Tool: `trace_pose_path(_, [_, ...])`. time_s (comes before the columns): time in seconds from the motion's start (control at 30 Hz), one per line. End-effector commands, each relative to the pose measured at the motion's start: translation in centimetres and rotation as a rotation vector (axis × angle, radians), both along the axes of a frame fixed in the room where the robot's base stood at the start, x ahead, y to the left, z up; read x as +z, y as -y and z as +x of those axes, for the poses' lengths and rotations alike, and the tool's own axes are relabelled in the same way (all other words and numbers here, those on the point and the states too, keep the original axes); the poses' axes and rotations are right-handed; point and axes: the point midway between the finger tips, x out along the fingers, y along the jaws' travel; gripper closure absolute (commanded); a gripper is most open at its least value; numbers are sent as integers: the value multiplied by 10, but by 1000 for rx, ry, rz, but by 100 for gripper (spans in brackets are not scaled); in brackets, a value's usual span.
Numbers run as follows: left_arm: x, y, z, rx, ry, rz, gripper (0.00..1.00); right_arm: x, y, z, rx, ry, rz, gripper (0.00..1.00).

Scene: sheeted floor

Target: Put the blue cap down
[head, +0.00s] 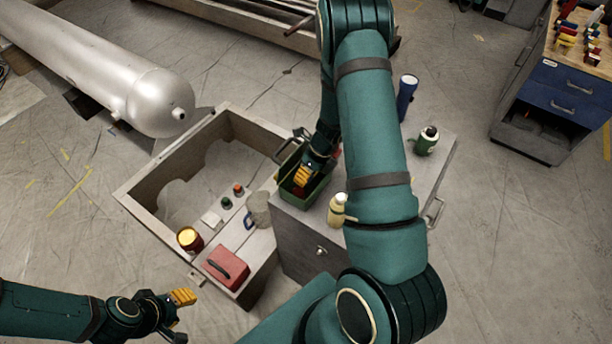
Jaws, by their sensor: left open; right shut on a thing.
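My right gripper (302,177) is shut, with its orange fingers low inside or just over the green bin (318,192) on the grey cabinet. What it holds, by the task the blue cap, is hidden by the fingers and bin wall; I cannot make out any blue there. My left gripper (178,312) is open and empty at the lower left, apart from the wooden crate.

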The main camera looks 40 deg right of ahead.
Motion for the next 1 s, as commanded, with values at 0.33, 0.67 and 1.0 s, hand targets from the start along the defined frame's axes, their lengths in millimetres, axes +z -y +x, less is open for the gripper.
trace_pose_path(0.33, [-5,0,-1,-2,-3,0,57,-8,0,0,0,-1,1,100])
trace_pose_path(0.67, [-8,0,-2,-4,-6,-2,57,-14,-1,-2,0,-6,2,41])
trace_pose_path(1.0, [-7,0,-2,-4,-5,-1,57,-14,-2,-3,1,-11,4,39])
